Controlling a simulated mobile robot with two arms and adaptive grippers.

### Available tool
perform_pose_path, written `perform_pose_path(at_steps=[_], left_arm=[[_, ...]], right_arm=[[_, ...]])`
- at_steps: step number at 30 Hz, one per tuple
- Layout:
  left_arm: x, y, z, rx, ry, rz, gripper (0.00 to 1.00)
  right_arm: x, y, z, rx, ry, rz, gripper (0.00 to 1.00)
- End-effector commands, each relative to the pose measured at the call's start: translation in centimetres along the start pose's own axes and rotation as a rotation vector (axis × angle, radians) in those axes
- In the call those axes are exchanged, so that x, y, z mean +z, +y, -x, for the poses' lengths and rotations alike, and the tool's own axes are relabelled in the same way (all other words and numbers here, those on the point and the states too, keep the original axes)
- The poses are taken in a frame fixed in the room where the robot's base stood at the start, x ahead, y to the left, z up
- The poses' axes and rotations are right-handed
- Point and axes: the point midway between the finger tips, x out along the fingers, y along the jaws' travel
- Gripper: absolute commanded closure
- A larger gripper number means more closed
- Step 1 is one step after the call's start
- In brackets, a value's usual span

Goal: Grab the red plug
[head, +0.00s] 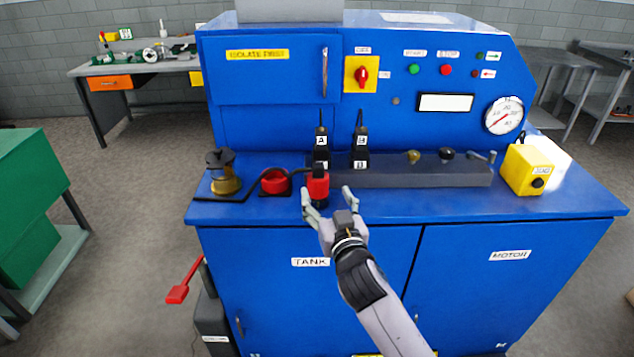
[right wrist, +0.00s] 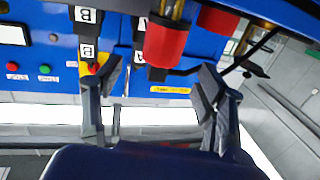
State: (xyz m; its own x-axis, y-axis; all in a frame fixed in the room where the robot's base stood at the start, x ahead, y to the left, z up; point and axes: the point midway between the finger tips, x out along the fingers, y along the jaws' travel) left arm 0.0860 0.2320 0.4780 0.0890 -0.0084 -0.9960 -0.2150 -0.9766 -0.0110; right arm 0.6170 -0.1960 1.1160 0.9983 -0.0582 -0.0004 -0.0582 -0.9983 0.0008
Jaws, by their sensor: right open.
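The red plug (head: 318,187) stands upright near the front edge of the blue bench, with a dark lower end and a black cable near its top. I see no contact. My left gripper is not in view.
A red ring-shaped part (head: 275,182) and a brass-and-black fitting (head: 223,174) stand left of the plug. Black connectors A (head: 321,150) and B (head: 360,150) stand behind it at a grey rail (head: 430,174). A yellow box (head: 532,170) is at the right.

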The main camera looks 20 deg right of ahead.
Motion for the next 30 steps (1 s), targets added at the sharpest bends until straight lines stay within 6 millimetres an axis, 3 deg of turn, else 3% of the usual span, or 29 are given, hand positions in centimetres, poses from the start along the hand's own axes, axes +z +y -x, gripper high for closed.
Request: perform_pose_path(at_steps=[3,11,21,30], left_arm=[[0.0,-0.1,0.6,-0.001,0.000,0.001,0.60],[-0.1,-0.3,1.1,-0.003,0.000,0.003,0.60],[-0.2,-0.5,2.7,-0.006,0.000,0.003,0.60],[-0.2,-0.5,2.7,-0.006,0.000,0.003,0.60]], right_arm=[[-0.1,0.0,-1.6,0.000,-0.001,0.000,0.34],[0.0,-0.1,-3.1,0.000,-0.001,0.001,0.34],[0.3,-0.3,-7.0,-0.001,-0.001,0.000,0.34],[0.5,-0.3,-7.7,-0.001,0.000,-0.001,0.34]])
